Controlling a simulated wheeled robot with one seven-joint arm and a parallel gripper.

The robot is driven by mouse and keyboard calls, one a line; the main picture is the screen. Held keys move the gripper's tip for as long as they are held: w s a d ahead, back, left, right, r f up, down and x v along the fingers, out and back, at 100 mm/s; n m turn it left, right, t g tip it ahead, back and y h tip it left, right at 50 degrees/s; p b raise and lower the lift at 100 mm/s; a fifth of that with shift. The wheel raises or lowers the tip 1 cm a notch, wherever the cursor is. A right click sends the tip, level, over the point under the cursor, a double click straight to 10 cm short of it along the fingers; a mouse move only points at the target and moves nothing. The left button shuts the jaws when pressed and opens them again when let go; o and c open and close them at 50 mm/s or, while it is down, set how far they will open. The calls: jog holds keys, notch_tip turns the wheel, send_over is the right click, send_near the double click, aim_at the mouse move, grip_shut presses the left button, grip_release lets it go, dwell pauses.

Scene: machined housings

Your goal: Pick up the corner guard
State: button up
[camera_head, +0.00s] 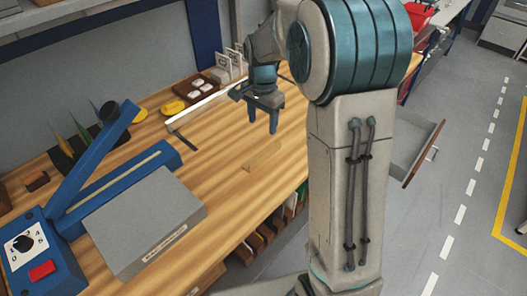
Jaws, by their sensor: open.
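A small tan piece, which looks like the corner guard (264,155), lies on the wooden workbench (215,150) near its front edge. Its colour is close to the wood, so its exact shape is hard to make out. My gripper (263,122) points down above the bench, a little behind the tan piece in the picture. Its two fingers are apart with nothing seen between them. It does not appear to touch the piece.
A grey block (145,215) and a blue machine with a red button (42,270) fill the left of the bench. A metal square (200,105), yellow discs (173,107) and a brown tray (197,88) lie behind. An open drawer (415,150) juts out at right.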

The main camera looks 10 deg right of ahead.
send_near(262, 154)
jog(key=shift+s+a+f+p, duration=0.25)
jog(key=shift+s+f+p, duration=0.15)
jog(key=shift+s+f, duration=0.4)
jog(key=shift+w+d+f+p, duration=0.1)
jog(key=shift+f+p, duration=0.15)
jog(key=shift+f, duration=0.7)
jog(key=shift+w+a+f+p, duration=0.1)
jog(key=shift+f+p, duration=0.1)
jog(key=shift+f, duration=0.7)
jog(key=shift+w+d+f+p, duration=0.1)
jog(key=shift+f+p, duration=0.15)
jog(key=shift+f, duration=0.7)
jog(key=c, duration=1.1)
